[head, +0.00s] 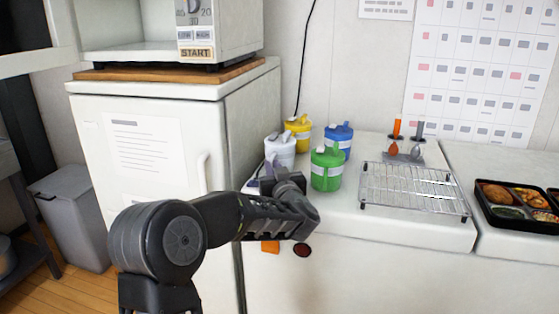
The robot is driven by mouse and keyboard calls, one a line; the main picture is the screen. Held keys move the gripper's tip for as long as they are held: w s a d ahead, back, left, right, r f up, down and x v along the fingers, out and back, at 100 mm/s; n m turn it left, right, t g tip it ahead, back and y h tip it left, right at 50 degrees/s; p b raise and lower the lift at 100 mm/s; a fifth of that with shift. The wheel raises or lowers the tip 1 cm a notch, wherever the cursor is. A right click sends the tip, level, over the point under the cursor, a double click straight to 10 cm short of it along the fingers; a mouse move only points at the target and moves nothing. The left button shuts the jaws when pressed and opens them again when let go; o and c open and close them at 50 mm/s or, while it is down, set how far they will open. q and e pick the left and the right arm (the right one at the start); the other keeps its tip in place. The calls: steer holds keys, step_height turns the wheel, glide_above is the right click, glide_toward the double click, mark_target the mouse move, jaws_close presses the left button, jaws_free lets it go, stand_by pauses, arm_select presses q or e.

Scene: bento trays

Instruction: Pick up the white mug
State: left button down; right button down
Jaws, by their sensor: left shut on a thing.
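The white mug (280,150) stands or is held at the left end of the white counter, with a lid and a spoon-like piece on top. My left gripper (284,178) is at its lower front and shut on it; the fingers and the mug's lower part are mostly hidden by my wrist. I cannot tell whether the mug touches the counter. My right gripper is not in view.
A green mug (326,171) stands close right of the white mug, with a yellow mug (297,134) and a blue mug (339,139) behind. A wire rack (414,190) and a bento tray (519,223) lie further right. A white fridge (150,160) stands left.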

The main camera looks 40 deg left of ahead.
arm_select(q)
step_height(320, 180, up, 10)
steer(key=p, duration=0.2)
steer(key=shift+r, duration=0.15)
stand_by(0.5)
steer(key=shift+p, duration=0.3)
stand_by(0.3)
